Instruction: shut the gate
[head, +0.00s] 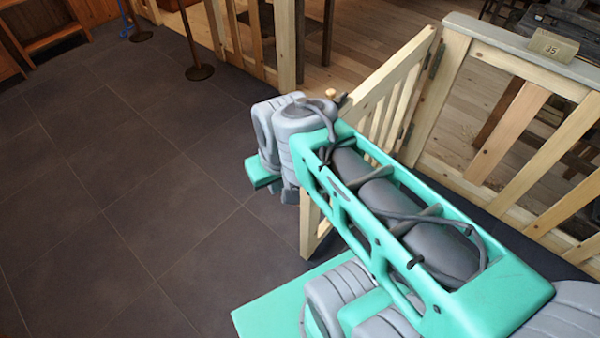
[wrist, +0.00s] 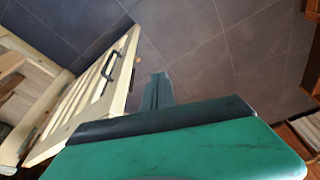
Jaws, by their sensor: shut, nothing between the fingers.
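The pale wooden gate (head: 393,87) stands open in the head view, hinged on the post at right and swung out over the dark tiles. My arm hides much of its middle. In the wrist view the gate (wrist: 75,115) slants up at left, with a dark handle (wrist: 110,72) on its slatted face. My gripper (wrist: 157,90) is shut and empty, its fingers beside the gate, to the right of the handle. Whether it touches the gate cannot be told. In the head view my arm hides the fingertips.
A slatted fence (head: 532,115) with a grey-topped rail and a small numbered block (head: 553,46) runs right of the hinge post. The opposite gatepost (head: 287,45) stands at upper left of the opening. A dark stand (head: 198,71) is farther left. The tiled floor (head: 130,200) at left is clear.

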